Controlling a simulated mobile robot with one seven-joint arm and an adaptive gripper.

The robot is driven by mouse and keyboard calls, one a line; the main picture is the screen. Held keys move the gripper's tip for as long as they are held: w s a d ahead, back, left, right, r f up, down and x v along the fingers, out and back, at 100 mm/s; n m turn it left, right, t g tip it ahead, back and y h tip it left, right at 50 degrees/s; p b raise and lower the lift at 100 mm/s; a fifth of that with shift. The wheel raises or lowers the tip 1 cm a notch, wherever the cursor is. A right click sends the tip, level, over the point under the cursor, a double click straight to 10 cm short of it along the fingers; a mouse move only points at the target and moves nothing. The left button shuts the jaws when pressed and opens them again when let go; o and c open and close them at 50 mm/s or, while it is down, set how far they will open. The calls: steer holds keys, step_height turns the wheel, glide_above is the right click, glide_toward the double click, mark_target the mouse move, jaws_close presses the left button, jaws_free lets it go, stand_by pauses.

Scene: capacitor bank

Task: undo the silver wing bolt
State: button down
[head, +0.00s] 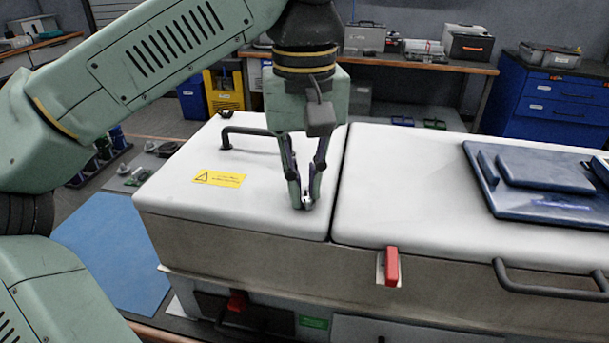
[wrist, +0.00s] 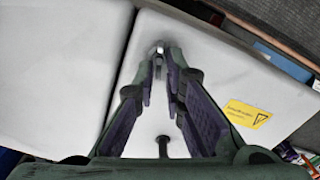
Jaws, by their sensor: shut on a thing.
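The silver wing bolt (wrist: 159,49) shows as a small bright piece between my fingertips in the wrist view. In the head view the silver wing bolt (head: 306,199) is mostly hidden by the fingers, near the front right corner of the white left lid (head: 265,212). My gripper (head: 304,203) points down at the lid, with its fingertips shut on the bolt. In the wrist view my gripper (wrist: 158,60) reaches toward the bolt, close to the seam between the two lids. How far the bolt is threaded in is hidden.
A black handle (head: 248,132) stands on the left lid, behind my gripper. A yellow warning label (head: 219,179) lies flat to its left. The right lid (head: 400,190) carries a blue case (head: 540,180). A red latch (head: 391,266) sits on the front side.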

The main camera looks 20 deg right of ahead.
steer(key=n+p, duration=0.1)
steer(key=n, duration=0.2)
steer(key=shift+a+n, duration=0.1)
steer(key=shift+n, duration=0.2)
steer(key=n, duration=0.3)
steer(key=shift+s+a, duration=0.1)
steer(key=shift+a, duration=0.1)
steer(key=shift+s+a+n, duration=0.15)
steer(key=shift+n, duration=3.05)
steer(key=c, duration=1.8)
jaws_free()
steer(key=shift+r, duration=0.1)
steer(key=shift+r, duration=3.6)
